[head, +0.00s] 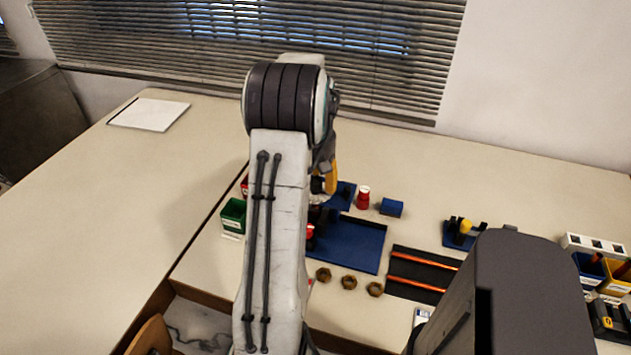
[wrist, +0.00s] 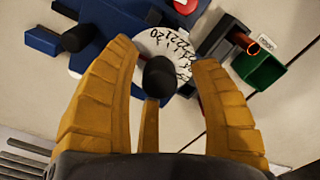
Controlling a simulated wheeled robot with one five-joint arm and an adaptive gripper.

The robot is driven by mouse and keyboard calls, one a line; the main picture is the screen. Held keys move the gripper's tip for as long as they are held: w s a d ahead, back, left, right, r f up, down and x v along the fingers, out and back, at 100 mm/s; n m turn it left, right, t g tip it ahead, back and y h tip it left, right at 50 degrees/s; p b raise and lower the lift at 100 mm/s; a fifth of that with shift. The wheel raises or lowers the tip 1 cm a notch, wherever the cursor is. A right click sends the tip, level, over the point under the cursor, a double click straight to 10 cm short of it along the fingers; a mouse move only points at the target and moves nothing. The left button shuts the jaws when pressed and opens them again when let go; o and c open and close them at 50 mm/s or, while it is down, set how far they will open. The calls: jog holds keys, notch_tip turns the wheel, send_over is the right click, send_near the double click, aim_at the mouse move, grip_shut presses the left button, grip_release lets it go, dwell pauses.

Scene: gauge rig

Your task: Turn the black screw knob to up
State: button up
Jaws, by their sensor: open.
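A black round knob (wrist: 160,78) shows in the wrist view in front of a white dial (wrist: 178,44) with printed numbers. A second black cylinder (wrist: 78,38) stands out from the blue fixture (wrist: 104,22) to the left. I cannot tell for sure which is the screw knob. My gripper (wrist: 165,58) is open, with yellow fingers on the left and right of the knob near the dial and a third below it. No contact is clear. In the head view my arm hides most of the gripper; a yellow finger shows beside the blue fixture (head: 342,198).
A green bin (wrist: 262,72) stands right of the dial; it also shows in the head view (head: 233,215). A blue tray (head: 350,245), a red-and-white piece (head: 363,197), a blue cylinder (head: 392,207) and brass nuts (head: 349,282) lie nearby. The left table is largely clear.

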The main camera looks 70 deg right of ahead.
jog(key=shift+r, duration=0.1)
notch_tip(320, 180, up, 12)
dwell(0.6)
dwell(0.8)
